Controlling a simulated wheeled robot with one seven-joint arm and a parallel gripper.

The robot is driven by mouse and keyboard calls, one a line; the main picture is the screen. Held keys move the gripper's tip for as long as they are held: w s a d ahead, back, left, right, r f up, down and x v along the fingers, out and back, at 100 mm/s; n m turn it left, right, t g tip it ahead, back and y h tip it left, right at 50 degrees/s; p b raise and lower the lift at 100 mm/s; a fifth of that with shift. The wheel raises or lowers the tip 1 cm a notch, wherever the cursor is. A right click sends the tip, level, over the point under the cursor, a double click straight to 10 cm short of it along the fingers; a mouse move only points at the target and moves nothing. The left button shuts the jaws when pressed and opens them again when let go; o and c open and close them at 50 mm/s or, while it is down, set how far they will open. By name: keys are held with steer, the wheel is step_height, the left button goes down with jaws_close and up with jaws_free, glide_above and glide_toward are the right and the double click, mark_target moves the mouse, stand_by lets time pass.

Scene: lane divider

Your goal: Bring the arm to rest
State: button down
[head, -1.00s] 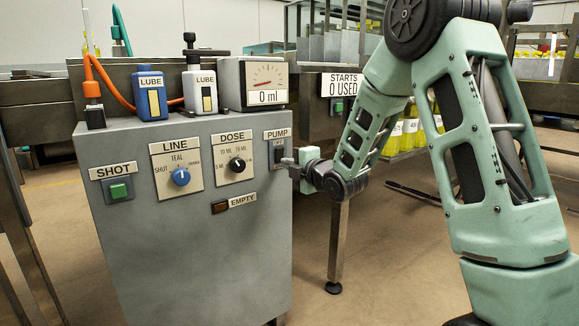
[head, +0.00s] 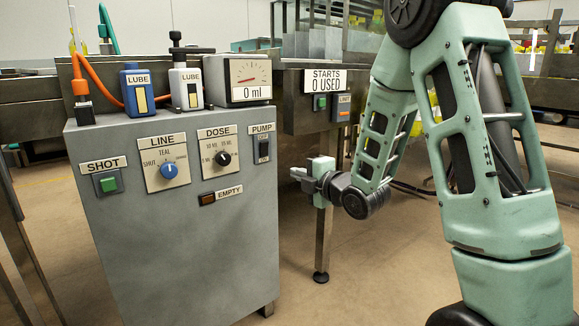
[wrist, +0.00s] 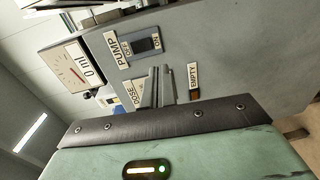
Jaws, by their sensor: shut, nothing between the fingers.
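My arm is bent in front of me in the head view, and my gripper (head: 298,175) points left, to the right of the grey dosing cabinet (head: 185,255). The gripper is shut and empty, apart from the cabinet. In the wrist view the shut fingers (wrist: 158,88) show in front of the panel. The PUMP switch (head: 263,146) is left of the gripper; it also shows in the wrist view (wrist: 146,43). The blue LINE knob (head: 169,170), black DOSE knob (head: 222,158) and green SHOT button (head: 109,184) are farther left.
A gauge reading 0 ml (head: 249,78) and two LUBE bottles stand on the cabinet. Behind the gripper is a metal post (head: 324,240) under a bench with a STARTS 0 USED sign (head: 325,80). Open floor lies between the cabinet and my arm.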

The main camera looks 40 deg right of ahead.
steer(key=shift+s, duration=0.6)
steer(key=s+a+f+m+g+y, duration=0.1)
steer(key=s+a+f+m+g, duration=0.15)
steer(key=a, duration=0.45)
steer(key=s+a+f+m+g, duration=0.1)
steer(key=s+a+m+g, duration=0.2)
steer(key=a, duration=0.5)
steer(key=s+a+f+m+g+y, duration=0.1)
steer(key=s+a+f+g, duration=0.2)
steer(key=a, duration=0.4)
steer(key=s+a+m+g+h, duration=0.15)
steer(key=s+a+g, duration=0.25)
steer(key=s, duration=0.7)
steer(key=s+a+m+g+h, duration=0.1)
steer(key=s+a+m+g, duration=0.25)
steer(key=s, duration=0.75)
step_height(320, 180, up, 39)
steer(key=g+p, duration=0.1)
steer(key=p, duration=3.8)
steer(key=shift+s+f+n, duration=0.15)
steer(key=shift+f+n, duration=0.05)
steer(key=shift+n, duration=0.15)
